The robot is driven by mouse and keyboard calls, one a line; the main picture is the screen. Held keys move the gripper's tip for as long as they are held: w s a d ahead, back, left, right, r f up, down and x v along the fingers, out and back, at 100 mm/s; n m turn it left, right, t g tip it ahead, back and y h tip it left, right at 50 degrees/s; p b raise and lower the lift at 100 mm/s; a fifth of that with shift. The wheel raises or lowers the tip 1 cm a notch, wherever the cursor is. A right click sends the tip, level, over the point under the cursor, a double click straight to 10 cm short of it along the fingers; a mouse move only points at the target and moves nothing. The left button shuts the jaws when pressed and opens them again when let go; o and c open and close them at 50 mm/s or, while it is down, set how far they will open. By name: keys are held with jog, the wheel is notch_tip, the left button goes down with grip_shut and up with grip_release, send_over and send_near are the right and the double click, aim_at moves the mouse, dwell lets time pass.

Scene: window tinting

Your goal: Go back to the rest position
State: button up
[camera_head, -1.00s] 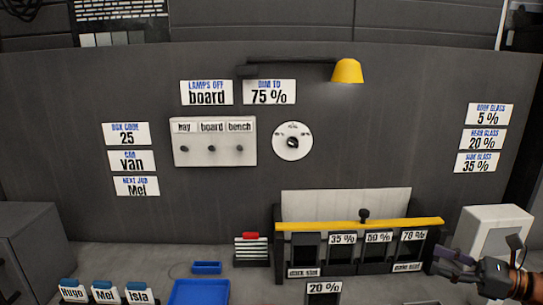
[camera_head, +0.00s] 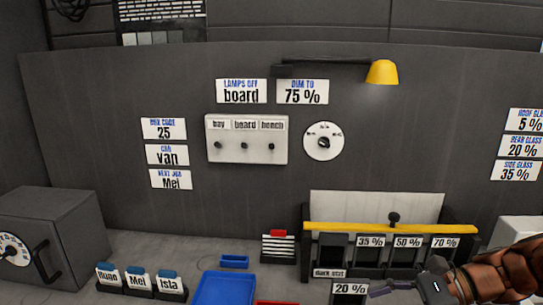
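My gripper (camera_head: 378,290) is at the lower right of the head view, by the bottom edge. Its dark fingers point left, look apart and hold nothing that I can see. It is in front of the rack of slots, just right of the white 20 % card (camera_head: 350,289), and overlaps the rack's lower right in the picture. I cannot tell whether it touches anything. My brown and black forearm enters from the right edge.
The rack with a yellow bar (camera_head: 390,228) stands on the bench. A blue tray (camera_head: 224,290), a small blue dish (camera_head: 235,261) and name cards (camera_head: 140,283) are left of it. A grey safe (camera_head: 60,225) is far left. Switch panel (camera_head: 247,152), dial (camera_head: 323,141) and yellow lamp (camera_head: 382,73) are on the wall.

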jog(key=s+a+f+n+g+h, duration=0.45)
jog(key=s+a+n, duration=0.35)
jog(key=s, duration=0.2)
jog(key=s+d+f+n+h, duration=0.1)
jog(key=s+d+n+h, duration=0.3)
jog(key=s+n+h, duration=0.4)
jog(key=shift+s+d+f+n+t, duration=0.2)
jog(key=shift+s+f+n+t, duration=0.15)
jog(key=shift+s, duration=0.4)
dwell(0.8)
